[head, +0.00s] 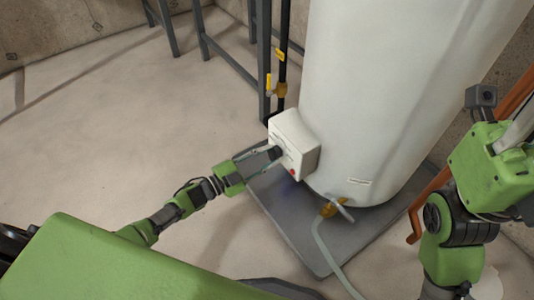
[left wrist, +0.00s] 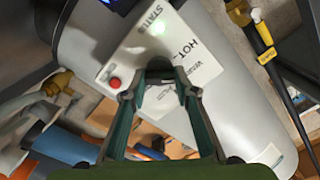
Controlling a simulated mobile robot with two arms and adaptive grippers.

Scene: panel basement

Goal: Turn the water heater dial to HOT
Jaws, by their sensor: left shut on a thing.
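The white water heater (head: 385,90) stands upright, with a white control box (head: 303,158) on its lower left side. My left gripper (head: 268,157) is at the box's front face, shut on the dark dial, which its fingers mostly hide. In the left wrist view, the fingertips (left wrist: 162,76) close around the dial against the label plate. The words HOT (left wrist: 201,47), WARM and STATUS are readable there, tilted in the picture. The dial's pointer direction cannot be made out. My right arm is at the right edge of the head view; its fingers do not show.
A red button (left wrist: 115,82) and a lit status lamp (left wrist: 157,27) sit near the dial. A black pipe with a yellow-handled valve (head: 269,84) runs behind the box. A brass drain valve (head: 329,210) with a hose is low on the heater. The floor (head: 120,130) at left is clear.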

